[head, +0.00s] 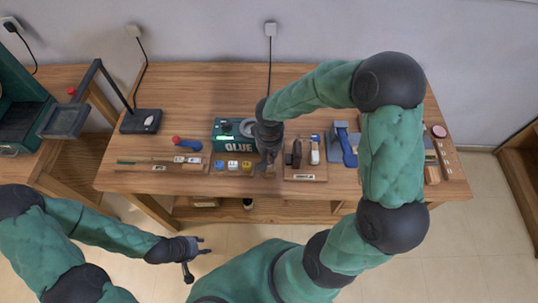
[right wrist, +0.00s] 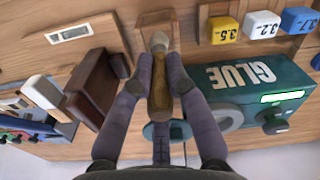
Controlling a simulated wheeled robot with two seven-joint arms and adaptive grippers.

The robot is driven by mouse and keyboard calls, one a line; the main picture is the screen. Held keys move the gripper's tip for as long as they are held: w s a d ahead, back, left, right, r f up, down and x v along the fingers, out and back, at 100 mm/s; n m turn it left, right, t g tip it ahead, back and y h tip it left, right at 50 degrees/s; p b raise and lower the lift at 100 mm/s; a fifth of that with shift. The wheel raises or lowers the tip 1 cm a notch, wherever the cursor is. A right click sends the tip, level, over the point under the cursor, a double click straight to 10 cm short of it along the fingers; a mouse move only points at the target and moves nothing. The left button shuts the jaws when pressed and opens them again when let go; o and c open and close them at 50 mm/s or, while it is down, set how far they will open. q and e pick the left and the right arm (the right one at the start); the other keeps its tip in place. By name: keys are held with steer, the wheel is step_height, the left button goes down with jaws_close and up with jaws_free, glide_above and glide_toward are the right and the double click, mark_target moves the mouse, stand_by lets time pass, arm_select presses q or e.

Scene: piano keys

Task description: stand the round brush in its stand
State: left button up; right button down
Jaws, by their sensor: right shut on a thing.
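My right gripper (right wrist: 150,72) is shut on the round brush (right wrist: 160,88), a tan, slim piece with a pale end, in the right wrist view. Its pale end lies over or at a small wooden block (right wrist: 157,20), which looks like the stand; I cannot tell whether they touch. In the head view my right gripper (head: 268,160) is low over the bench's front part, beside the glue unit, and mostly hides the brush. My left gripper (head: 198,250) is open and empty, off the bench's front edge.
The green glue unit (head: 225,136) is close beside the right gripper. Yellow, white and blue numbered blocks (head: 233,165) sit to its left. A board (head: 303,175) with brown and white pieces stands to its right. The wooden bench (head: 190,95) is clear toward the back.

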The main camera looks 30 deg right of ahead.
steer(key=shift+f+b, duration=1.2)
steer(key=shift+f, duration=0.15)
stand_by(1.3)
stand_by(0.4)
steer(key=c, duration=0.7)
jaws_free()
steer(key=shift+c, duration=0.2)
steer(key=shift+r, duration=0.15)
steer(key=shift+r+p, duration=2.55)
steer(key=shift+r, duration=0.85)
